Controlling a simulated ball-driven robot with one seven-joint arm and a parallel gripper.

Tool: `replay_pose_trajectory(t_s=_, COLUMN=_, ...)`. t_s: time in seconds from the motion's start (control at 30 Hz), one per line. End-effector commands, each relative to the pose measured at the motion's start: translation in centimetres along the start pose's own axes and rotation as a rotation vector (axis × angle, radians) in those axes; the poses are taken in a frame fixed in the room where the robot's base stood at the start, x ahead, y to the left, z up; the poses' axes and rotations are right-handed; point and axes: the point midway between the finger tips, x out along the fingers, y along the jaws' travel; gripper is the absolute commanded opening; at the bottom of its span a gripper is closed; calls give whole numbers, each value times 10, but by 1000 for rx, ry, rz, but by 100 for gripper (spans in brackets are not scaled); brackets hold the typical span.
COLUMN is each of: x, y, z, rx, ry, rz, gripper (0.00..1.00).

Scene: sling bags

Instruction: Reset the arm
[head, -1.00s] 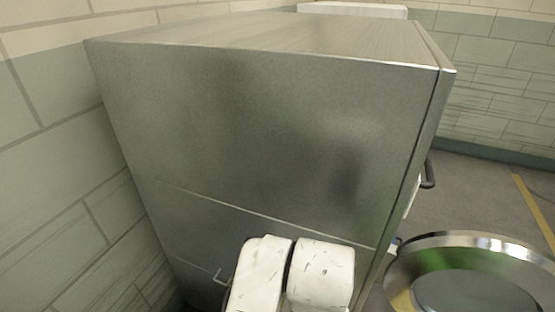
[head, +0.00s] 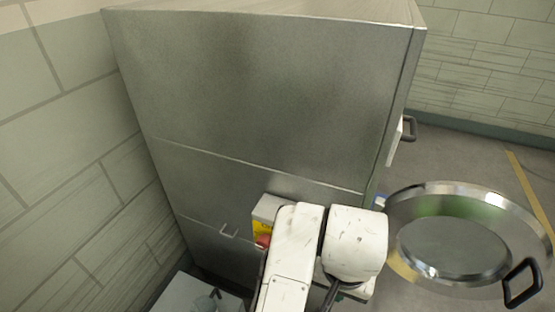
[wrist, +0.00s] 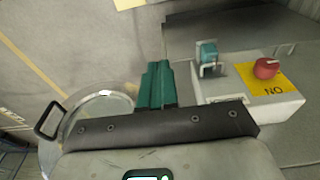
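My white arm (head: 355,245) rises at the bottom middle of the head view, in front of a big grey metal cabinet (head: 260,90). My gripper does not show in the head view. In the wrist view my gripper (wrist: 158,85) has green fingers close together above a dark bar, with nothing seen between them. A light grey switch box (wrist: 245,95) with a yellow label and a red knob (wrist: 266,68) is right of the fingers.
A round shiny metal vessel (head: 520,205) with a black handle (head: 522,283) is at the right, and also in the wrist view (wrist: 128,97). A tiled wall (head: 60,150) is at the left. Grey floor (head: 455,155) shows beyond the vessel.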

Motion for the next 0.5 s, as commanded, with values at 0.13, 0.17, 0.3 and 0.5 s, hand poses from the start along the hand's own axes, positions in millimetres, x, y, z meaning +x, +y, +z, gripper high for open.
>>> replay_pose_trajectory(t_s=0.13, x=0, y=29, z=-28, rx=4, ry=77, rz=24, gripper=0)
replay_pose_trajectory(t_s=0.17, x=0, y=35, z=-33, rx=2, ry=92, rz=29, gripper=0)
replay_pose_trajectory(t_s=0.3, x=0, y=70, z=-59, rx=-13, ry=173, rz=64, gripper=0)
replay_pose_trajectory(t_s=0.5, x=12, y=141, z=-82, rx=-89, ry=275, rz=147, gripper=0)
